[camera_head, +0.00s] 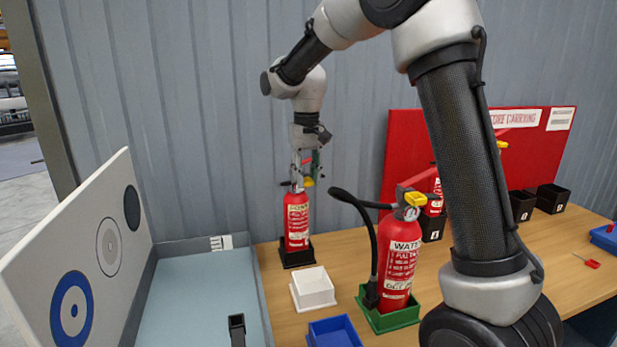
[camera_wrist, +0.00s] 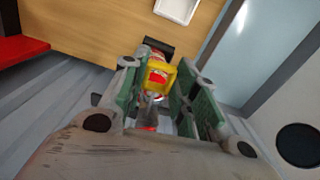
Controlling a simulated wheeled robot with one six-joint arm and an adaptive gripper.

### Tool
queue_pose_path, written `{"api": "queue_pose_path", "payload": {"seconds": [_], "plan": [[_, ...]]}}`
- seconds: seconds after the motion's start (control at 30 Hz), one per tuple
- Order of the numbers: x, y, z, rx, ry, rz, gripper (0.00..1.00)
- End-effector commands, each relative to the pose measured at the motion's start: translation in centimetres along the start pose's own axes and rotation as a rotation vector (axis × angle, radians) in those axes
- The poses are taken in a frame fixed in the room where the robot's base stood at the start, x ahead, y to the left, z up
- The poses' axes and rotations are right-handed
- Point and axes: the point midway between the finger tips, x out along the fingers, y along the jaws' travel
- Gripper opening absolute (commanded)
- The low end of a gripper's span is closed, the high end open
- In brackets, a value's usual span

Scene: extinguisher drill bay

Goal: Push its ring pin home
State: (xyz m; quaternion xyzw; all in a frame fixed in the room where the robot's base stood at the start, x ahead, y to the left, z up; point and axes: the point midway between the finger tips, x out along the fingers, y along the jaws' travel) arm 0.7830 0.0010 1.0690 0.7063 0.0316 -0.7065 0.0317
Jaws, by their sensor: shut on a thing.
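A small red extinguisher (camera_head: 297,222) stands upright in a black holder (camera_head: 298,254) near the back wall. My gripper (camera_head: 306,172) points down at its top from above, fingers on either side of the head. In the wrist view my gripper (camera_wrist: 160,92) has its green-padded fingers around the yellow part (camera_wrist: 157,77) of the head, with a grey piece and a bit of red nearer the palm. It is shut on the head, though which part bears the grip is unclear. I cannot make out the ring pin; the fingers hide much of the head.
A larger red extinguisher (camera_head: 400,262) with a black hose stands in a green holder (camera_head: 388,317), right of my gripper. A white tray (camera_head: 312,288) and a blue tray (camera_head: 334,332) lie in front. A board with round targets (camera_head: 108,246) stands left. A red-ended pin (camera_head: 591,263) lies far right.

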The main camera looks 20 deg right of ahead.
Motion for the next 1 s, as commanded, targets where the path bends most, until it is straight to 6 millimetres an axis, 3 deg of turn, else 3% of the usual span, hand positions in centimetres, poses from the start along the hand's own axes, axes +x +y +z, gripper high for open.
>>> {"api": "queue_pose_path", "payload": {"seconds": [1.0], "plan": [[0.0, 0.0, -4.0, -0.001, 0.000, 0.000, 0.00]]}}
